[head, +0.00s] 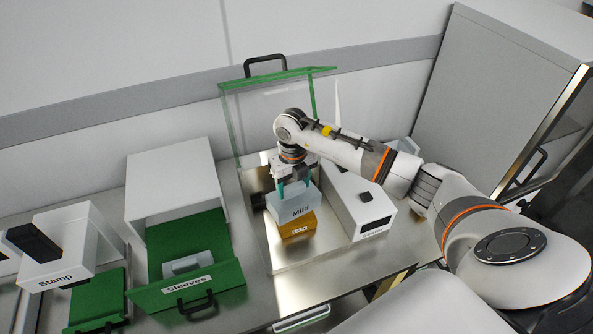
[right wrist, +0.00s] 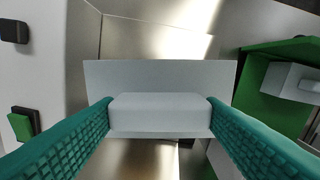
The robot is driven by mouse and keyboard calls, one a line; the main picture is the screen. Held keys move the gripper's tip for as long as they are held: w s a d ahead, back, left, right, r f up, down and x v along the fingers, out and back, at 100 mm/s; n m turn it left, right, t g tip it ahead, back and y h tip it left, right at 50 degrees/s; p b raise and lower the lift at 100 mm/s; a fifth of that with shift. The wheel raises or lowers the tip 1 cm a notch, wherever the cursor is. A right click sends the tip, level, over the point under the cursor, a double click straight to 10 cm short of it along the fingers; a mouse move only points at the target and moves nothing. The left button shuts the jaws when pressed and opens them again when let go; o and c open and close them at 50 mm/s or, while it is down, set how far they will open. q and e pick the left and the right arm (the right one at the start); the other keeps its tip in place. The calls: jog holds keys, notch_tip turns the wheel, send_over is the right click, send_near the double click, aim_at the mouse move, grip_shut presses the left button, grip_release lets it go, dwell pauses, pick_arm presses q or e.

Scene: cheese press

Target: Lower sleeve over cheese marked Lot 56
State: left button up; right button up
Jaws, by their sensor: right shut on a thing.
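A pale sleeve marked Mild (head: 295,205) is held level by my right gripper (head: 293,188). In the right wrist view the teal fingers of my right gripper (right wrist: 160,112) are shut on the sides of the sleeve's raised grey block (right wrist: 160,113), with the flat top of the sleeve (right wrist: 160,72) beneath. An orange cheese (head: 297,230) is directly below the sleeve on the steel surface, its lower part showing. Its small label is too small to read surely. I cannot tell whether the sleeve is around the cheese's top or just above it. My left gripper is not in view.
A white box (head: 358,205) stands close right of the cheese. A clear, green-framed panel (head: 228,120) stands raised behind. A green Sleeves drawer (head: 225,277) holding a pale sleeve (head: 187,264) is open at left, beside a white Stamp unit (head: 75,245). Steel in front is clear.

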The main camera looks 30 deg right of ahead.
aim_at(296, 198)
jog(key=shift+d+m, duration=0.45)
jog(key=shift+m, duration=0.55)
jog(key=shift+f, duration=0.2)
pick_arm(q)
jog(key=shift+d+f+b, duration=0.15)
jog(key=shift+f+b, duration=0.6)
jog(key=shift+b, duration=0.15)
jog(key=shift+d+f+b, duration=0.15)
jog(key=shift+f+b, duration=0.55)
jog(key=shift+b, duration=0.15)
pick_arm(e)
jog(key=shift+f, duration=2.5)
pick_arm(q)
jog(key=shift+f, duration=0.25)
pick_arm(e)
jog(key=shift+f, duration=0.2)
jog(key=shift+f+b, duration=0.25)
jog(key=shift+b, duration=0.2)
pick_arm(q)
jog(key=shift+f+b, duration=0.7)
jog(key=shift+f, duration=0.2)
pick_arm(e)
jog(key=shift+f, duration=0.85)
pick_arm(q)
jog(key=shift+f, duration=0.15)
pick_arm(e)
jog(key=shift+f, duration=0.25)
